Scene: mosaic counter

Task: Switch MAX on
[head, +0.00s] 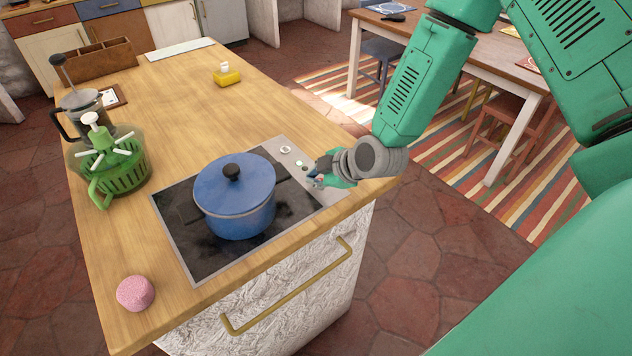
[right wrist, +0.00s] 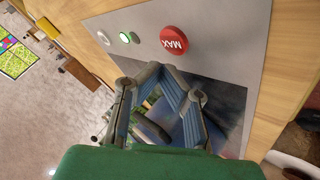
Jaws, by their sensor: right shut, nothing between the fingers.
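The red round MAX button (right wrist: 174,40) shows in the right wrist view on the grey panel of the cooktop, with white lettering. A small green-lit button (right wrist: 125,37) and a white round control (right wrist: 103,38) are to its left. My right gripper (head: 317,180) is at the right end of the panel in the head view and hides the MAX button there. In the right wrist view my right gripper (right wrist: 156,70) is shut and empty, its tips just below the MAX button in the picture. Whether they touch it, I cannot tell. My left gripper is out of view.
A blue lidded pot (head: 235,200) stands on the black cooktop (head: 205,255), close to my right gripper. A green basket-like spinner (head: 120,165), a French press (head: 82,105), a pink sponge-like piece (head: 136,293) and a yellow dish (head: 227,78) stand on the wooden counter (head: 170,100).

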